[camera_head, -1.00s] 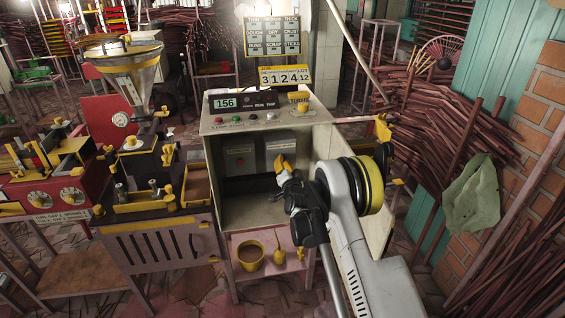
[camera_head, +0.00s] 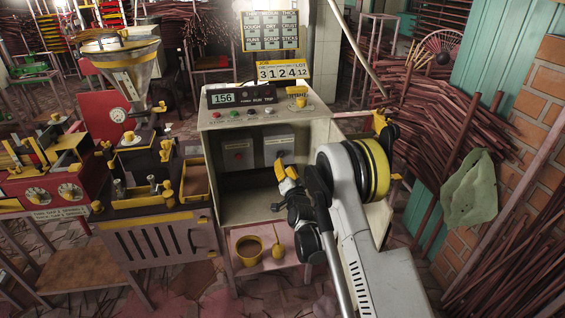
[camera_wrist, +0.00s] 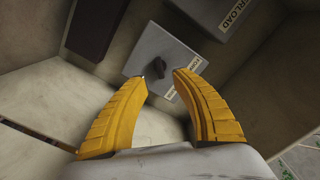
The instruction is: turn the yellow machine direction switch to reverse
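The direction switch is a dark knob (camera_wrist: 152,68) on a light grey switch box (camera_wrist: 180,52), with small labels at its edge, in the wrist view. In the head view the grey box (camera_head: 280,146) is on the right inside the open cabinet (camera_head: 237,212); its knob is too small to make out clearly. My gripper (camera_wrist: 160,74) has its yellow fingers apart with nothing between them. Its tips appear just short of the knob, on either side of it; contact cannot be told. My gripper also shows in the head view (camera_head: 287,178), inside the cabinet's opening.
An overload box (camera_wrist: 216,12) sits beside the switch box; a box with a red button (camera_head: 238,154) shows left of it in the head view. Cabinet walls enclose the gripper. A control panel (camera_head: 250,113) is above, a yellow pot (camera_head: 248,250) below. Red machine stands left (camera_head: 45,180).

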